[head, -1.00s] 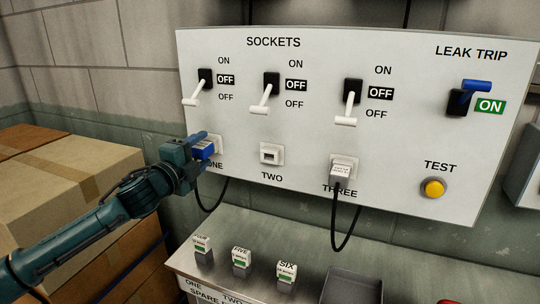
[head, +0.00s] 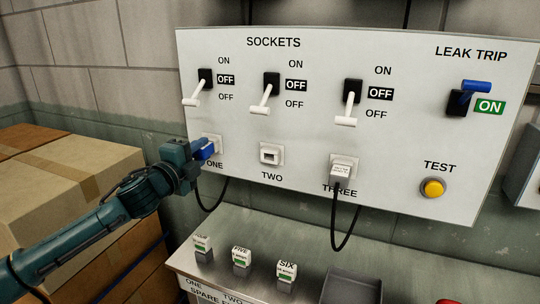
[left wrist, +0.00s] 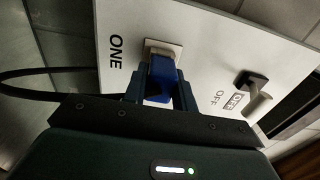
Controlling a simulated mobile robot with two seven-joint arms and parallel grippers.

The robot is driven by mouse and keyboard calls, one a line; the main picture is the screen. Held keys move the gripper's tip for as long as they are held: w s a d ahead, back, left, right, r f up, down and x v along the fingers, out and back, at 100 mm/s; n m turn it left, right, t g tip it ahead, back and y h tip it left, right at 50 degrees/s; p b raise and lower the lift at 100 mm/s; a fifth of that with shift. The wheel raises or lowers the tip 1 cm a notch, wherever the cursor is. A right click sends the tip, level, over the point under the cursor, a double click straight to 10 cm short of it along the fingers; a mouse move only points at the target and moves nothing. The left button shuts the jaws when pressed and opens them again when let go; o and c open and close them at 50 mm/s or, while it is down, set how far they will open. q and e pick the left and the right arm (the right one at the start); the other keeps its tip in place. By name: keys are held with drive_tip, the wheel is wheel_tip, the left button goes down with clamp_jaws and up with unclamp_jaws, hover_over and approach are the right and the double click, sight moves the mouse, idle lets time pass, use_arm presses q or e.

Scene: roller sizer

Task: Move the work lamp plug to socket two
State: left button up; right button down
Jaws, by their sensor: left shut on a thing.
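A blue plug (head: 206,149) is at socket ONE (head: 213,141) on the white panel. My left gripper (head: 201,151) is shut on it, coming from the front left. In the left wrist view the blue plug (left wrist: 161,76) sits between my left fingertips (left wrist: 160,90), close against the pale socket plate (left wrist: 163,48). I cannot tell how deep it sits. Its label is hidden or unreadable. A black cable (head: 211,204) hangs below socket ONE. Socket TWO (head: 270,154) is empty. My right gripper is not in view.
A white plug (head: 342,171) with a black cable sits in socket THREE. Three white-handled levers, such as the one above TWO (head: 265,98), point down. The leak trip lever (head: 472,91) is blue.

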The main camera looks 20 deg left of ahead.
sight(196, 155)
use_arm(q)
clamp_jaws()
drive_tip(key=shift+s+f, duration=0.1)
drive_tip(key=shift+s, duration=0.15)
drive_tip(key=shift+s+a+b, duration=0.15)
drive_tip(key=shift+s+b, duration=0.6)
drive_tip(key=shift+s, duration=0.45)
drive_tip(key=shift+s+a+b, duration=0.1)
drive_tip(key=shift+s+b, duration=0.25)
drive_tip(key=shift+s, duration=0.15)
drive_tip(key=shift+s+b, duration=0.7)
drive_tip(key=shift+s, duration=0.35)
